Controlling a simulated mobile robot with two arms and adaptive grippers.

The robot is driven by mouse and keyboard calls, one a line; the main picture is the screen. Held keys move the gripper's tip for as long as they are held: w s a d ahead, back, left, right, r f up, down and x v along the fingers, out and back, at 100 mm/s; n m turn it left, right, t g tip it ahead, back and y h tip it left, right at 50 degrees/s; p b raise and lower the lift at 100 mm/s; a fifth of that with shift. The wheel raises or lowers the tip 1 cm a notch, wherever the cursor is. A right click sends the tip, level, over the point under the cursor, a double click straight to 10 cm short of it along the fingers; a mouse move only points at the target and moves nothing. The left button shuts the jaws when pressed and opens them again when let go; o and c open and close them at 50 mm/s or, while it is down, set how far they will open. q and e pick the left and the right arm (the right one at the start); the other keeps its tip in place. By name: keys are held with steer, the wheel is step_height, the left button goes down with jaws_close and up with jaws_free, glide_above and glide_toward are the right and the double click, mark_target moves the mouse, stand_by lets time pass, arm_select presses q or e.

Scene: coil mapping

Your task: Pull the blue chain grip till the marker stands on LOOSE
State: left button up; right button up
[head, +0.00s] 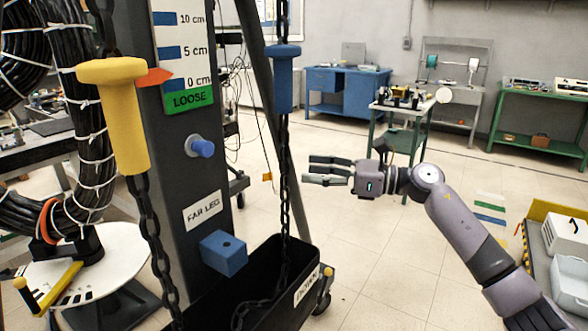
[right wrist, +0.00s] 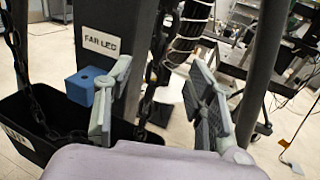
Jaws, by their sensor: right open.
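The blue chain grip (head: 283,78) hangs upright on a dark chain, right of the post with the scale. The orange marker (head: 153,77) points at the scale between 0 cm and 5 cm, nearer 0. The green LOOSE field (head: 189,98) lies just below the 0 cm mark. My right gripper (head: 306,170) is open and empty, lower than the blue grip and beside its chain (head: 284,175) in the picture. In the right wrist view its fingers (right wrist: 158,75) are spread with nothing held. I do not see the blue grip there. My left gripper is not in view.
A yellow chain grip (head: 118,110) hangs on another chain at the left. A blue block (head: 223,253) and a blue knob (head: 201,147) stick out from the post. A black chain bin (head: 270,262) stands below.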

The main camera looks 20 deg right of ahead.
steer(key=shift+v, duration=2.25)
